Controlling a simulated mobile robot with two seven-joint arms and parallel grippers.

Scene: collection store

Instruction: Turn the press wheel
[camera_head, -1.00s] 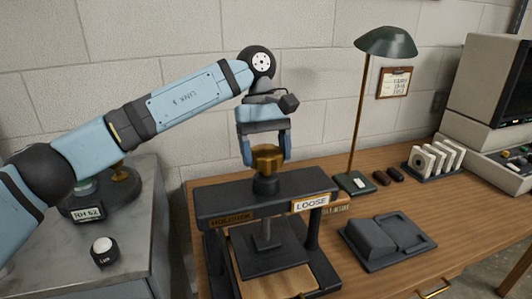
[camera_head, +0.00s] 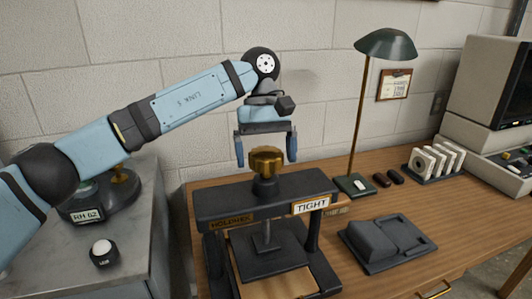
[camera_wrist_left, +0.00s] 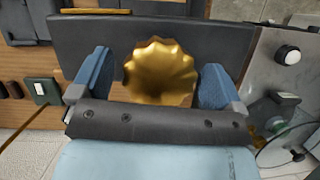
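The brass press wheel (camera_head: 267,160) sits on top of the dark press (camera_head: 215,205), above its crossbar. A label (camera_head: 312,204) on the crossbar reads TIGHT, and another reads HOLDREK or similar. My left gripper (camera_head: 266,160) is open above the wheel, with its blue fingers apart and clear of it. In the left wrist view the scalloped wheel (camera_wrist_left: 160,72) shows between the two open fingers, with a gap on either side. My right gripper is in neither view.
A green lamp (camera_head: 386,44) stands behind the press on the wooden desk (camera_head: 440,215). A rack of white discs and a monitor stand further right. A metal cabinet with a black-and-white button (camera_head: 103,252) is at left.

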